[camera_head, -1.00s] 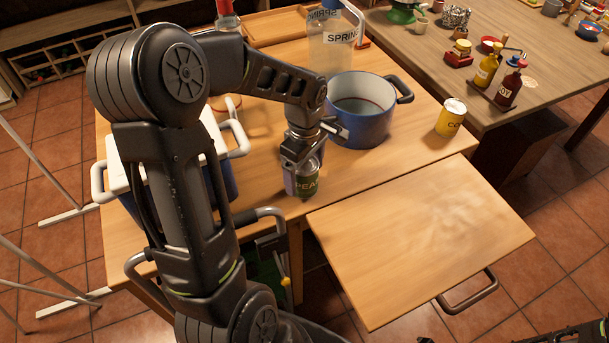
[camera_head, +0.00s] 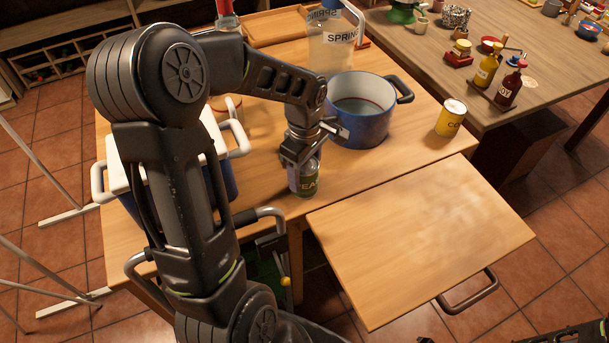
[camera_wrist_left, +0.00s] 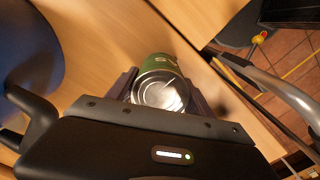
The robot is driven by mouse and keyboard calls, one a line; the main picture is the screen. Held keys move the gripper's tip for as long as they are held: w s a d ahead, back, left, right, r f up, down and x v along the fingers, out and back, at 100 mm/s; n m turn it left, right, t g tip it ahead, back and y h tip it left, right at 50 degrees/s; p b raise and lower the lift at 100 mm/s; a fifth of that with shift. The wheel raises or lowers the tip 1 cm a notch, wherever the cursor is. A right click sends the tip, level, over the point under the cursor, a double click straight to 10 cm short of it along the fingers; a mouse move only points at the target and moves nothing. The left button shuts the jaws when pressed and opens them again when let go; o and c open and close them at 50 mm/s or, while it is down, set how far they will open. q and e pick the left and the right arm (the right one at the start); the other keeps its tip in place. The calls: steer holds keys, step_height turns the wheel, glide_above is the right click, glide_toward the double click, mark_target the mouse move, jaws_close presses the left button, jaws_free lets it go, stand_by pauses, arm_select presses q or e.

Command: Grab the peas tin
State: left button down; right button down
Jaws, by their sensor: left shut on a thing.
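The peas tin (camera_head: 308,183) has a green label with light lettering and stands at the front edge of the wooden table. My left gripper (camera_head: 301,165) reaches down over it from above and is shut on it, with a finger covering part of the label. In the left wrist view the tin (camera_wrist_left: 160,85) shows its shiny metal end and green side between the two fingers of the gripper (camera_wrist_left: 160,92). I cannot tell whether the tin's base touches the table.
A blue pot (camera_head: 362,128) stands close behind the tin. A yellow tin (camera_head: 451,118) is at the table's right. A wooden board with a handle (camera_head: 420,240) extends at the front right. A blue pot with a white lid (camera_head: 240,140) is at the left.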

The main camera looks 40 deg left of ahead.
arm_select(q)
steer(key=shift+r, duration=0.15)
step_height(320, 180, up, 10)
steer(key=shift+f+b, duration=0.1)
steer(key=shift+b, duration=0.25)
stand_by(0.8)
